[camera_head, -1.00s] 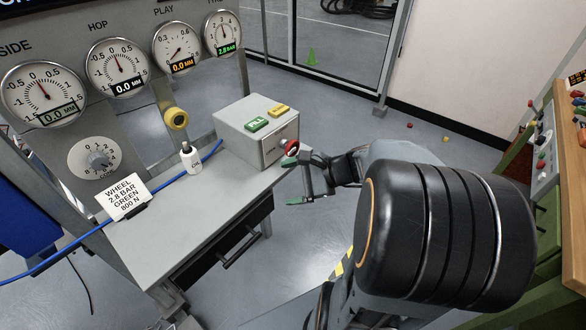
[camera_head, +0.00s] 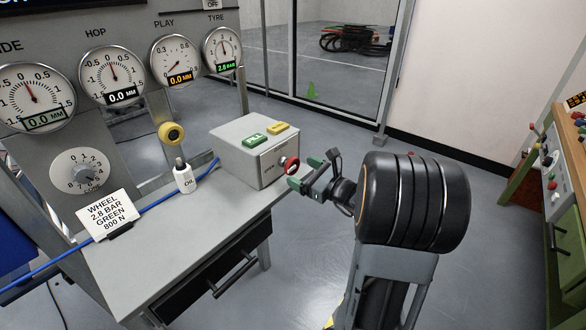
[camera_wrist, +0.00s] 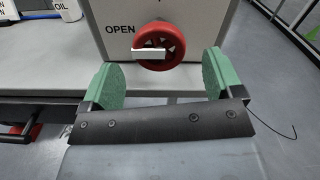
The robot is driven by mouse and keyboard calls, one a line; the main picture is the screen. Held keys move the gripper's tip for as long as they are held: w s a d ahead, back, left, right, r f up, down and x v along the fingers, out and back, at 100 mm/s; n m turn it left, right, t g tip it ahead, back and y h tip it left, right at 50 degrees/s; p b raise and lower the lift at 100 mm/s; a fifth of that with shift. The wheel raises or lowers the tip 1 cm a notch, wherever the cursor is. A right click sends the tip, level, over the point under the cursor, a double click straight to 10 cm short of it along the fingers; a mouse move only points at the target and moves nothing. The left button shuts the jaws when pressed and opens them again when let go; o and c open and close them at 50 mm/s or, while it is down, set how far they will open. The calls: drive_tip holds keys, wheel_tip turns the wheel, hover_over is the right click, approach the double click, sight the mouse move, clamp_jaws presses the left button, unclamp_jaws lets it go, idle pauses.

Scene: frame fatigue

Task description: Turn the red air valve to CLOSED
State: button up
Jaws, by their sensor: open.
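The red air valve (camera_head: 289,164) is a round wheel on the front face of a grey box (camera_head: 233,157) on the bench. In the wrist view the valve wheel (camera_wrist: 174,36) has a white pointer bar (camera_wrist: 148,54) reaching left, on the side of the word OPEN (camera_wrist: 120,30). No CLOSED label is readable. My gripper (camera_head: 314,171) is open in front of the valve. In the wrist view its green-padded fingers (camera_wrist: 160,80) lie left and right below the wheel, with nothing between them and apart from it.
Green FILL (camera_head: 253,141) and yellow (camera_head: 278,128) buttons top the box. An oil bottle (camera_head: 184,178) and a sign card (camera_head: 107,214) stand on the bench (camera_head: 190,235). A blue hose (camera_head: 150,206) crosses it. A workbench (camera_head: 572,185) stands far right. Floor between is clear.

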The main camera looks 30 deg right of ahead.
sight(295, 168)
drive_tip(key=shift+x, duration=1.95)
drive_tip(key=shift+c, duration=0.3)
drive_tip(key=c, duration=0.9)
drive_tip(key=shift+o, duration=0.2)
